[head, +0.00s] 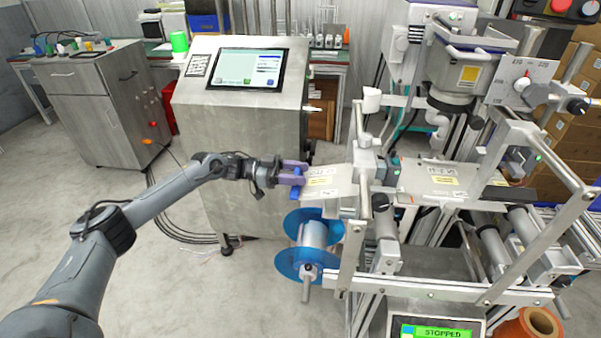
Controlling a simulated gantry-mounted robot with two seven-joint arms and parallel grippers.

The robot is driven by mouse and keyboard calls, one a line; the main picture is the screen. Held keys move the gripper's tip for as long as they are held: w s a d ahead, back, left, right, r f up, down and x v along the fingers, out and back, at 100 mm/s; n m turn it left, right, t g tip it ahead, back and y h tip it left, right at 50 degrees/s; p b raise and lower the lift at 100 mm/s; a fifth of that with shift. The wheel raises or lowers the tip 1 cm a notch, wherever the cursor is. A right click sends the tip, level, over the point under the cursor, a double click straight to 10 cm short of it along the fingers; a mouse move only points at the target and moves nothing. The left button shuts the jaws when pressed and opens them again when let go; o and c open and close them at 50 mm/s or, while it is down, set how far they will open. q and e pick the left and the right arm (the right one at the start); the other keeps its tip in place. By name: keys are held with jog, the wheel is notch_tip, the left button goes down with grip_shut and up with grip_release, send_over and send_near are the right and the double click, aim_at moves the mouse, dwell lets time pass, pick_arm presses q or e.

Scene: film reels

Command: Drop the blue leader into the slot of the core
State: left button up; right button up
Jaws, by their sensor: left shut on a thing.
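My left gripper (293,172), with purple fingers, is shut on the blue leader (297,188). The leader is a small blue strip at the left edge of a pale plate or web (330,182) on the machine. Below it is a reel with two blue flanges (291,262) and a pale core (313,235) between them. The gripper is above the core and apart from it. The slot of the core cannot be made out. My right gripper is not in view.
The machine frame (350,255) with rollers stands close on the right of the reel. A steel cabinet with a screen (245,70) stands behind the gripper. A display (437,330) reads STOPPED. An orange roll (530,326) is at bottom right. Floor left of the reel is clear.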

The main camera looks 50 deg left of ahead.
pick_arm(q)
jog(key=shift+s+a+f, duration=0.1)
dwell(0.4)
jog(key=s+a+f+b, duration=0.2)
jog(key=s+a+f, duration=0.3)
jog(key=a, duration=0.3)
jog(key=shift+s+f, duration=0.25)
jog(key=shift+s, duration=0.55)
dwell(1.1)
jog(key=shift+s+a+b, duration=0.1)
jog(key=shift+b, duration=0.2)
